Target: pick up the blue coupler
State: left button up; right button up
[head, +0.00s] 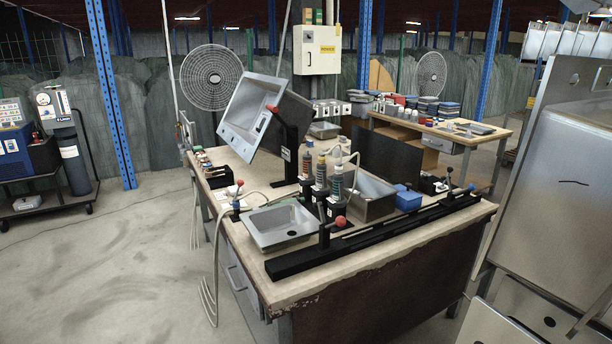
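I cannot tell for sure which thing is the blue coupler. A small blue-ended fitting (236,205) is at the left edge of the near workbench (335,268), beside a pale hose and a red-and-white piece. It is too small to make out its shape. Neither of my grippers is in view, so nothing is seen touching these things.
A steel sink basin (281,225), the long black rail (385,232), several bottles with coiled hoses (321,172) and a blue bin (408,198) crowd the bench. A tilted sink panel (252,112) stands behind. Large steel sinks (560,185) stand at right. Left floor is open.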

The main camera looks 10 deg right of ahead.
aim_at(236, 201)
jog(key=u, duration=0.75)
jog(key=i+j, duration=0.15)
jog(key=i, duration=1.85)
jog(key=i+j, duration=0.1)
jog(key=i, duration=1.95)
jog(key=z, duration=0.4)
jog(key=i+z, duration=0.15)
jog(key=z, duration=0.3)
jog(key=j+z, duration=0.1)
jog(key=z, duration=0.3)
jog(key=j+z, duration=0.1)
jog(key=z, duration=0.3)
jog(key=i+j+z, duration=0.1)
jog(key=z, duration=0.35)
